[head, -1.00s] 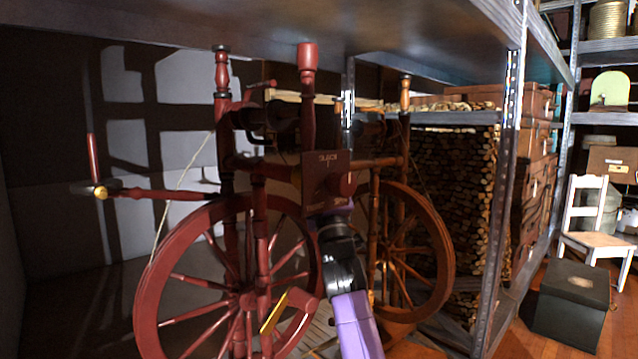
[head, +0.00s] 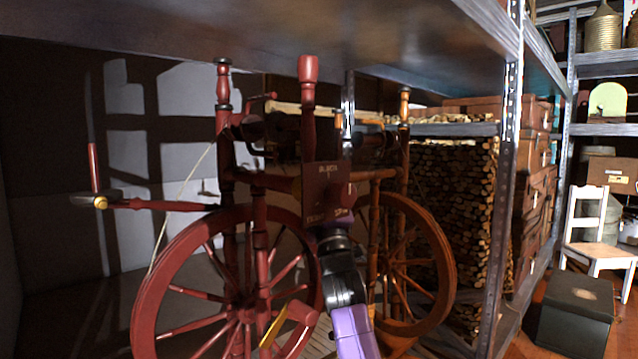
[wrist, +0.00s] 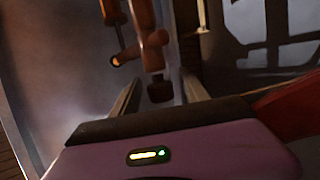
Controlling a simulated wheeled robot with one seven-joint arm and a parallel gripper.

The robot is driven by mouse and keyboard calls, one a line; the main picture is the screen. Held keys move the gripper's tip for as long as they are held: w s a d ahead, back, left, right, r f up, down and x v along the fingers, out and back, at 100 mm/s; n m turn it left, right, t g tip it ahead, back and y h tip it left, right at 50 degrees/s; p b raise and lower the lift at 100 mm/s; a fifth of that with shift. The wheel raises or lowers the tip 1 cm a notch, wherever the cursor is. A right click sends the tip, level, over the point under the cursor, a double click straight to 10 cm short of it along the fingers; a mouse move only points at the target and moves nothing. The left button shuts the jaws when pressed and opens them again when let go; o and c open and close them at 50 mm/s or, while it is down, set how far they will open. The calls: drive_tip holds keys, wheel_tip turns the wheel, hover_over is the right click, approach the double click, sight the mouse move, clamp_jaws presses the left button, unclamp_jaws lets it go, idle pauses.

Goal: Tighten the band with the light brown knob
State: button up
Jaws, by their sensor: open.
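A red spinning wheel (head: 232,215) stands upright under the shelf in the head view. A pale cord (head: 182,200) runs down from its upper frame to the rim. My arm covers part of its right side. In the wrist view, my gripper (wrist: 160,95) is open. A brown turned wooden part with a dark end (wrist: 160,92) lies in line with the gap between the fingers; I cannot tell whether it touches them. A light brown rounded end (wrist: 117,60) shows up and left of the gap. The fingertips are hidden in the head view.
A browner spinning wheel (head: 445,245) stands close behind, right of my arm. A shelf (head: 380,35) spans overhead, with a metal post (head: 505,180) at right. Stacked firewood (head: 450,220) fills the back. A white chair (head: 590,225) and black box (head: 575,305) stand at far right.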

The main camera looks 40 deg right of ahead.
drive_tip(key=p+v, duration=0.2)
drive_tip(key=v, duration=0.5)
drive_tip(key=shift+s+f, duration=0.3)
drive_tip(key=shift+a+r, duration=0.1)
drive_tip(key=shift+a, duration=0.05)
